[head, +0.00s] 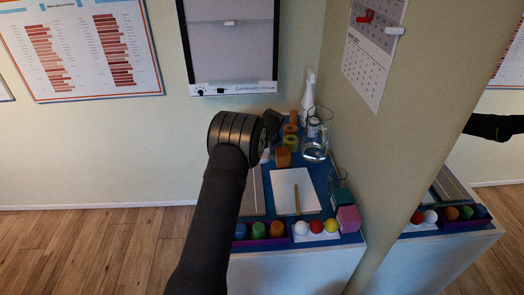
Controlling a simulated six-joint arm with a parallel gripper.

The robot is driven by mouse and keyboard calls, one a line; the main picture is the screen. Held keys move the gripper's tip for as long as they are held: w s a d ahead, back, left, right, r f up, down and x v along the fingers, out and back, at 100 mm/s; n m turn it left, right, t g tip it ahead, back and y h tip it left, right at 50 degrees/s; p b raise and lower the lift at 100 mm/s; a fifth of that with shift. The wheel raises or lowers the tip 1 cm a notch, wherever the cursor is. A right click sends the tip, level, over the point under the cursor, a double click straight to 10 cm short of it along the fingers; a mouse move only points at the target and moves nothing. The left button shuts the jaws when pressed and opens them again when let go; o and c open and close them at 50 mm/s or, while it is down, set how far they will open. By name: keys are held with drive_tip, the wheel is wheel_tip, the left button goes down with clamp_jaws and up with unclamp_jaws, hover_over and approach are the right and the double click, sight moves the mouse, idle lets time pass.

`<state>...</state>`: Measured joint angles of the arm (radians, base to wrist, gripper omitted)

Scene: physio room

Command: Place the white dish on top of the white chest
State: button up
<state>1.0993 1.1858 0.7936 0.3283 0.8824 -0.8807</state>
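My arm reaches up from the bottom centre, and my gripper (272,122) is a small dark shape beyond the black wrist, over the far left of the blue-topped surface. Its fingers are too small and dark to tell open from shut. The white chest (300,272) seems to be the white cabinet under the blue top, seen at its front. I cannot clearly make out a white dish. A small whitish patch (265,156) shows just below my gripper, partly hidden by my wrist; I cannot tell what it is.
On the blue top are a white pad with a pencil (284,190), a glass jug (315,142), a white bottle (308,92), a wooden block (283,157), stacked rings (291,135), coloured balls and cubes (347,219). A wall stands close on the right.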

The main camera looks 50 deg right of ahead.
drive_tip(key=o, duration=0.8)
drive_tip(key=v, duration=1.2)
drive_tip(key=shift+r, duration=0.15)
drive_tip(key=x, duration=1.2)
drive_tip(key=shift+r, duration=1.65)
drive_tip(key=shift+f, duration=0.1)
